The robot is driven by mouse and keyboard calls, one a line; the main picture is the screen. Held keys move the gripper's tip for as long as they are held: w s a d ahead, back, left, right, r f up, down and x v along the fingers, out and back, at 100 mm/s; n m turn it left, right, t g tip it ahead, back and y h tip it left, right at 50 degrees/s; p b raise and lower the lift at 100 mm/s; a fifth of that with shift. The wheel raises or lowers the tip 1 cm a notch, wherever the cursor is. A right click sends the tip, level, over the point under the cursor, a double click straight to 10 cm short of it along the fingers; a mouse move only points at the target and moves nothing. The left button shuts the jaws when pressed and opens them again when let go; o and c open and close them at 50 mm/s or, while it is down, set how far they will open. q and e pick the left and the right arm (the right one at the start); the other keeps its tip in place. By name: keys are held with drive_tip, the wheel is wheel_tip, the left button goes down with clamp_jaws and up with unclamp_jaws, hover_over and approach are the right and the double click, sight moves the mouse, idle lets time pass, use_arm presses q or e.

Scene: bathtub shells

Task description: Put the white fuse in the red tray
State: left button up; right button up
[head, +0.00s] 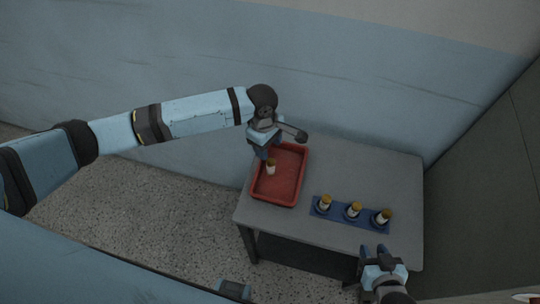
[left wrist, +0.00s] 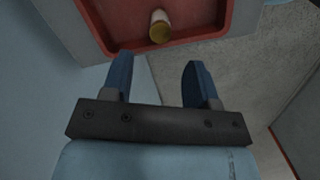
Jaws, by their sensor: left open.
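A blue rack (head: 338,217) on the grey table (head: 352,168) holds three similar white-bodied pieces with gold caps, right of the tray. The table behind the rack is clear. A wall stands behind the table and a dark panel (head: 490,190) to its right.

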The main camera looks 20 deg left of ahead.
use_arm(q)
drive_tip(key=s+d+f+m+t+h, duration=0.1)
drive_tip(key=s+d+m+t+h, duration=0.1)
drive_tip(key=s+d+m+h, duration=0.3)
drive_tip(key=s+f+m+t, duration=0.1)
drive_tip(key=s+m+t, duration=0.1)
drive_tip(key=s+a+f+m+t, duration=0.1)
drive_tip(key=s+f+m+t, duration=0.1)
drive_tip(key=s+a+f+m+t, duration=0.1)
drive_tip(key=s+m+t, duration=0.1)
drive_tip(key=shift+f+m+t, duration=0.25)
drive_tip(key=shift+m+t, duration=0.05)
drive_tip(key=shift+m, duration=0.1)
drive_tip(key=s+a+f+m+t+y, duration=0.2)
drive_tip(key=s+a+m+t+y, duration=0.1)
drive_tip(key=s+a, duration=0.5)
drive_tip(key=shift+a+f+m, duration=0.15)
drive_tip(key=shift+a+m, duration=0.4)
drive_tip(key=shift+m, duration=0.35)
